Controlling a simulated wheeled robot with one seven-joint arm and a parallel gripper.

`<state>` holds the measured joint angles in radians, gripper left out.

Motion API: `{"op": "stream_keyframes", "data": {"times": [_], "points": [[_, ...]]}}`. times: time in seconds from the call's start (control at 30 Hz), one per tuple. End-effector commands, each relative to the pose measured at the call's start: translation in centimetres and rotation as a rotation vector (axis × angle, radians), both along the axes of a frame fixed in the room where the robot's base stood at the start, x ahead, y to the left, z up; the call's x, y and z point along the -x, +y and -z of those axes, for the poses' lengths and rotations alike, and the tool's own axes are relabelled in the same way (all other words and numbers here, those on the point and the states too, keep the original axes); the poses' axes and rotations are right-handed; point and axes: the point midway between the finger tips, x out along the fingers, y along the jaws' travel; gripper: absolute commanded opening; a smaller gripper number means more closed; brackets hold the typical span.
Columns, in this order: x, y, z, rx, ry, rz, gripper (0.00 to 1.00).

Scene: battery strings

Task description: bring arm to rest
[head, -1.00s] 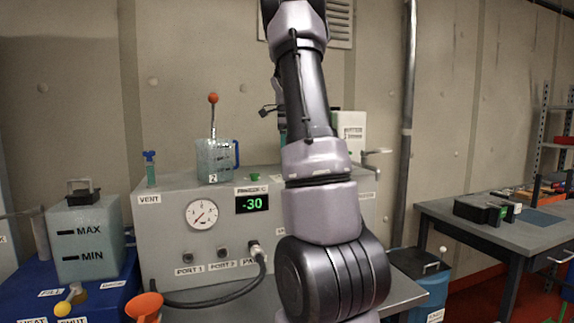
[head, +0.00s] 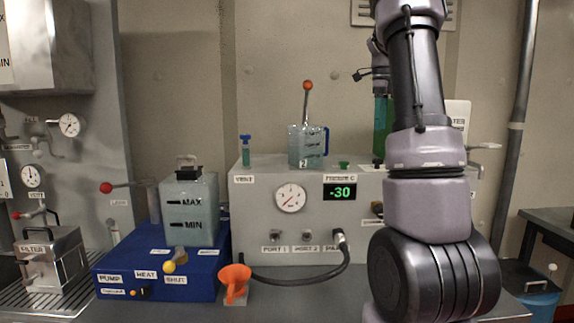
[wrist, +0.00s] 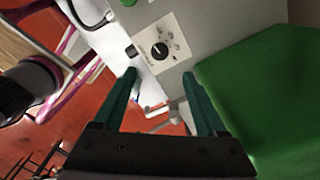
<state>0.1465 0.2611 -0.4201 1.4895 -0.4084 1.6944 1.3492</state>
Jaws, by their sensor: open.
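My gripper (wrist: 159,76) shows in the wrist view with its two green fingers apart and nothing between them. Beyond the fingers are a pale panel with a black knob (wrist: 160,51) and the red floor (wrist: 160,150). A large green surface (wrist: 260,95) fills the right of that view, close to the right finger; I cannot tell if they touch. In the head view my arm (head: 425,180) stands upright at the right, and I cannot make out the gripper's fingers there.
The grey console (head: 255,215) reads -30 and carries a clear jug (head: 306,150). Left of it are a blue pump unit (head: 160,262) with a MAX/MIN tank (head: 188,210), an orange funnel (head: 234,280) and a filter box (head: 52,262). A dark hose (head: 300,280) lies along the bench.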

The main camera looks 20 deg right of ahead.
Motion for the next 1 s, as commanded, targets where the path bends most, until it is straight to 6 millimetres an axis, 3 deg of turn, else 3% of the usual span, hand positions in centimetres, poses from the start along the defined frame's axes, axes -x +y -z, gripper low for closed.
{"op": "stream_keyframes", "data": {"times": [0.13,0.23,0.53,0.8,1.0], "points": [[0.5,0.9,-0.4,-0.007,-0.021,-0.056,0.74],[1.7,3.2,-1.1,-0.017,-0.074,-0.205,0.74],[9.1,15.1,-2.6,0.054,-0.332,-0.969,0.74],[17.4,24.2,-0.5,0.295,-0.51,-1.62,0.74],[21.4,27.4,1.9,0.468,-0.553,-1.911,0.74]]}}
